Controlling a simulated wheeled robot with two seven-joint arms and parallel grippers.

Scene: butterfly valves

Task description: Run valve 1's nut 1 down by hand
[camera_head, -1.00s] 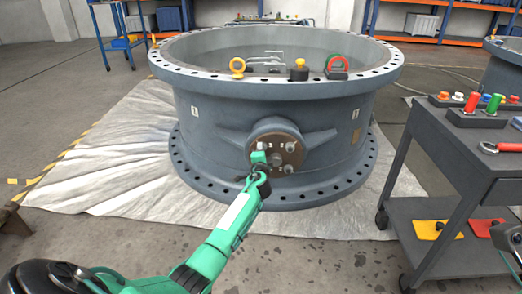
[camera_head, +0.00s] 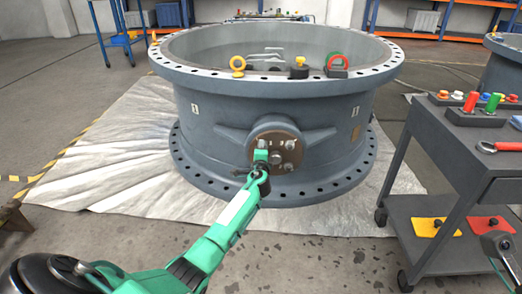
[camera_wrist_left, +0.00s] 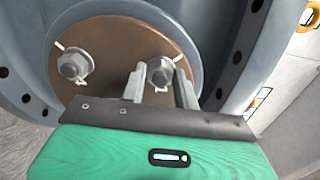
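Valve 1 is a large grey ring body (camera_head: 205,128) with a round brown plate (camera_head: 283,137) on its side. Several bolt heads or nuts sit on the plate around a central boss. My left gripper (camera_head: 261,156) is at the plate's left side and hides part of it. In the left wrist view, my left gripper's two fingers (camera_wrist_left: 161,88) stand apart, with a hex nut (camera_wrist_left: 159,72) showing between their tips. I cannot make out contact with the nut. Another hex nut (camera_wrist_left: 75,66) with a pale mark sits left of the fingers.
A dark trolley (camera_head: 462,150) stands at the right with coloured pegs, a red wrench (camera_head: 503,147) and yellow and red pads on its lower shelf. A pale sheet (camera_head: 120,170) lies under the valve.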

